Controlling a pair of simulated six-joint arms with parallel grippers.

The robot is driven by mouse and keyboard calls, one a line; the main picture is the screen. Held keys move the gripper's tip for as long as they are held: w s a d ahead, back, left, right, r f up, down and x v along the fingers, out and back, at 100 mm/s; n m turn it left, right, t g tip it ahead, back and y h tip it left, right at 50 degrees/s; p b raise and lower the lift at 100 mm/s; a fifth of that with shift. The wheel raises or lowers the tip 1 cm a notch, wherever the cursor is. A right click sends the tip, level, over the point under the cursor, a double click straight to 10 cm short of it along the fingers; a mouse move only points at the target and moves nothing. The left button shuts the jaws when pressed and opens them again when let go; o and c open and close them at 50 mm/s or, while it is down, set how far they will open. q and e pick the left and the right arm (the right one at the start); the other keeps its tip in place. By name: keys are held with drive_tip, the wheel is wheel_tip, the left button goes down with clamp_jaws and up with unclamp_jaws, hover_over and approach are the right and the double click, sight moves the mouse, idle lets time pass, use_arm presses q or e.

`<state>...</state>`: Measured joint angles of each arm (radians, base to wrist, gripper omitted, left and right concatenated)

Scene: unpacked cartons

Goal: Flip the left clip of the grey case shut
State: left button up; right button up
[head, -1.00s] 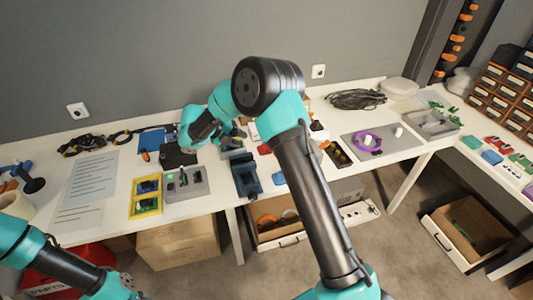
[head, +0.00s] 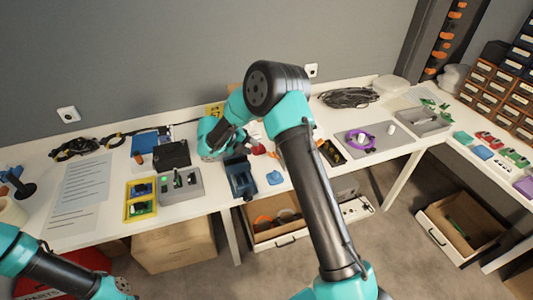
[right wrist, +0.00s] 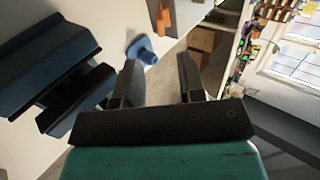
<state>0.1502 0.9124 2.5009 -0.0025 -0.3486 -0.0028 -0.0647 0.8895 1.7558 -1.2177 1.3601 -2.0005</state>
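The grey case (head: 182,190) lies on the white table left of centre in the head view, with a small green light at its left and small dark upright parts on top. These parts are too small to tell which is the left clip or how it stands. My right gripper (head: 243,143) is behind and to the right of the case, apart from it. In the right wrist view its two dark fingers (right wrist: 160,80) are spread with nothing between them. My left arm shows at the lower left, but its gripper is not in view.
A dark blue fixture (head: 240,180) stands right of the case and below my right gripper. A yellow tray (head: 128,211) stands close on the case's left, and a black box (head: 171,156) behind it. A small blue piece (head: 275,178) lies farther right.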

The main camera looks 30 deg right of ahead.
sight(268, 153)
drive_tip(key=x, duration=0.9)
drive_tip(key=shift+a, duration=0.1)
clamp_jaws()
